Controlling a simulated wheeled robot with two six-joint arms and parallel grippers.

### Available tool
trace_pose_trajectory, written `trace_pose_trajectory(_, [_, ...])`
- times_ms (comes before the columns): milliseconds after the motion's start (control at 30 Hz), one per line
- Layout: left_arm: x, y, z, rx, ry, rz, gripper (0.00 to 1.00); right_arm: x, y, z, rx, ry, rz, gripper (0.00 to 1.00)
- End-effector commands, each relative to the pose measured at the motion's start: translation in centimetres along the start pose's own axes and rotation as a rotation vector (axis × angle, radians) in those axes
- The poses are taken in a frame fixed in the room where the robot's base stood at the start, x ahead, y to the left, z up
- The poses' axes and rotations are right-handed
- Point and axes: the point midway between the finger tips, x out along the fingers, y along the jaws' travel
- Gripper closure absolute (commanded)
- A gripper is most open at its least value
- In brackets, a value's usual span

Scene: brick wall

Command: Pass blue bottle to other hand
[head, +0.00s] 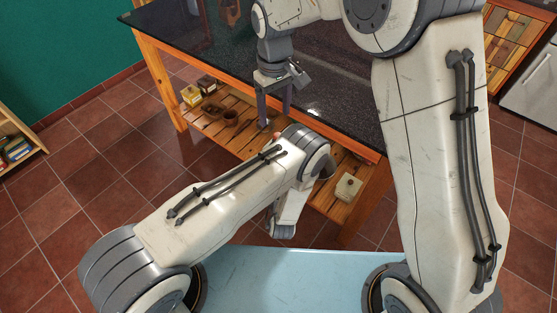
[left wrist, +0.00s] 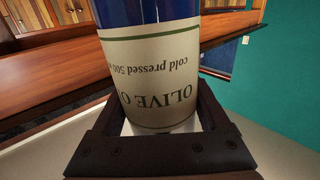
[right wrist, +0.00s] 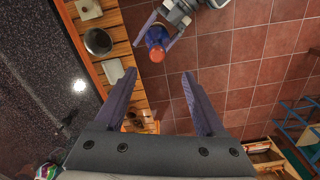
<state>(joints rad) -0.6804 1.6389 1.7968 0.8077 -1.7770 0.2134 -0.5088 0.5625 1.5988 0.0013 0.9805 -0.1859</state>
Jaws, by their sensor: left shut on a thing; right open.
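The blue bottle (left wrist: 150,15) has a cream label reading "OLIVE O…", upside down in the left wrist view. My left gripper (left wrist: 165,130) is shut around the label part. In the right wrist view the bottle (right wrist: 154,36) shows its reddish-orange cap end, with my left gripper (right wrist: 182,20) beside it. In the head view my left forearm hides nearly all of the bottle and the left fingers. My right gripper (head: 276,118) points down beside the table, open and empty. Its two spread fingers (right wrist: 159,76) also show in the right wrist view, with the bottle beyond their tips, apart from them.
A dark-topped table (head: 335,88) stands close to my right gripper. Its lower wooden shelf (head: 250,143) holds a yellow box (head: 191,95), brown cups (head: 231,117) and a pale box (head: 348,187). Open tiled floor (head: 110,150) lies to the left.

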Motion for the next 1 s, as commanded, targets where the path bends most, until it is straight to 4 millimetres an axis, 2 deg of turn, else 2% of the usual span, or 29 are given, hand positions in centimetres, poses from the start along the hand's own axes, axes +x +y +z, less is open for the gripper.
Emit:
trace_pose_trajectory(167, [0.1, 0.1, -0.2, -0.001, 0.005, 0.0, 1.0, -1.3, -1.1, 0.3, 0.019, 0.01, -0.047, 0.28])
trace_pose_trajectory(267, [0.1, 0.1, -0.2, -0.001, 0.005, 0.0, 1.0, -2.6, -3.2, 0.9, 0.057, 0.026, -0.145, 0.28])
trace_pose_trajectory(367, [0.1, 0.1, -0.2, -0.001, 0.005, 0.0, 1.0, -5.0, -6.3, 1.8, 0.098, 0.055, -0.288, 0.28])
trace_pose_trajectory(467, [0.1, 0.1, -0.2, -0.001, 0.005, 0.0, 1.0, -8.2, -9.7, 3.6, 0.108, 0.076, -0.432, 0.28])
trace_pose_trajectory(567, [0.1, 0.1, -0.2, -0.002, 0.005, 0.0, 1.0, -11.3, -12.4, 6.4, 0.071, 0.079, -0.539, 0.28])
trace_pose_trajectory(667, [0.1, 0.1, -0.2, -0.001, 0.005, 0.0, 1.0, -13.9, -14.5, 10.1, 0.0, 0.063, -0.61, 0.28])
trace_pose_trajectory(800, [0.1, 0.1, -0.2, -0.002, 0.005, 0.0, 1.0, -16.4, -16.8, 16.3, -0.119, 0.021, -0.667, 0.28])
trace_pose_trajectory(900, [0.1, 0.1, -0.2, -0.001, 0.005, 0.0, 1.0, -16.5, -17.7, 21.2, -0.176, -0.022, -0.655, 0.28])
trace_pose_trajectory(967, [0.1, 0.1, -0.2, -0.002, 0.005, 0.0, 1.0, -14.9, -17.5, 23.8, -0.166, -0.056, -0.592, 0.28])
trace_pose_trajectory(1000, [0.1, 0.1, -0.2, -0.002, 0.005, 0.0, 1.0, -13.4, -16.9, 24.9, -0.138, -0.07, -0.53, 0.28])
